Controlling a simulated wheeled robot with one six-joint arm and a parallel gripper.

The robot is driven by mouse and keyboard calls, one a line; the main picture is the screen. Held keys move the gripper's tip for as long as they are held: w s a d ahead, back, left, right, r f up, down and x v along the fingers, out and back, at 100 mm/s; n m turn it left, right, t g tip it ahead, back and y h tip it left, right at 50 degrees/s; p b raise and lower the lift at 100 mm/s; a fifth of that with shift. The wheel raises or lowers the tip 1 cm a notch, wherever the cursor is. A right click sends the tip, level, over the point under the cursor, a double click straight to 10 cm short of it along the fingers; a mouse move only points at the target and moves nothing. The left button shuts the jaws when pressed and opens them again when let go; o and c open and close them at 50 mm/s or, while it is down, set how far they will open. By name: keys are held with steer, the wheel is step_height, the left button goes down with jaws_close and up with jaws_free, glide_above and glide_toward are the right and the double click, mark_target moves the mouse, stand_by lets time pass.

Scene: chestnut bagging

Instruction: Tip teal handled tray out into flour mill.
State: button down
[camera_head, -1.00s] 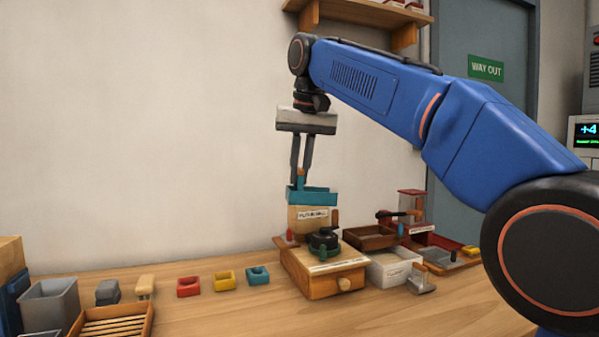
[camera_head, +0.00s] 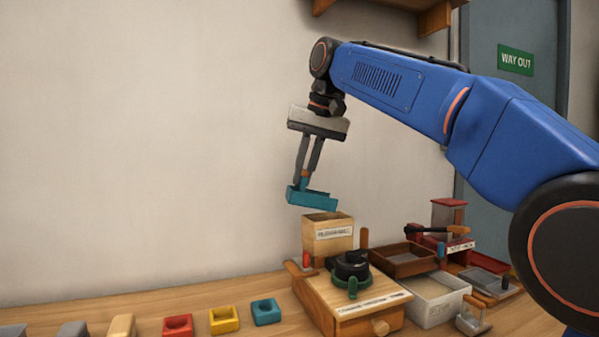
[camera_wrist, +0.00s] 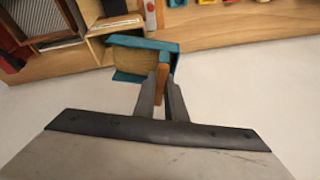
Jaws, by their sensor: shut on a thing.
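My gripper (camera_head: 306,176) is shut on the upright orange-brown handle of the teal handled tray (camera_head: 312,199). The tray hangs just above and slightly left of the flour mill's wooden hopper (camera_head: 327,238), its right end a little lower than its left. In the wrist view, my gripper (camera_wrist: 161,95) holds the handle at the tray's side, and teal walls (camera_wrist: 150,43) frame a tan, grainy-looking area that seems to be its contents. The flour mill (camera_head: 350,298) has a wooden base with a front knob and a black and green crank part.
Red (camera_head: 177,326), yellow (camera_head: 224,320) and teal (camera_head: 265,312) small holders stand in a row on the bench left of the mill. A white bin (camera_head: 434,302) and a brown tray (camera_head: 404,260) stand close on its right.

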steer(key=shift+d+f+y, duration=0.1)
steer(key=shift+d+y, duration=0.3)
steer(key=shift+w+d+r+m+y, duration=0.15)
steer(key=shift+d+r+y, duration=0.15)
steer(key=shift+d+y, duration=0.25)
steer(key=shift+w+d+r+m+y, duration=0.15)
steer(key=shift+d+r+y, duration=0.2)
steer(key=shift+y, duration=0.2)
steer(key=shift+w+d+r+m+g+y, duration=0.1)
steer(key=shift+d+r+m+g+y, duration=0.1)
steer(key=shift+d+y, duration=0.75)
steer(key=shift+w+d+r+m+g+y, duration=0.1)
steer(key=shift+d+r+g+y, duration=0.1)
steer(key=shift+d+y, duration=0.7)
steer(key=shift+a, duration=0.15)
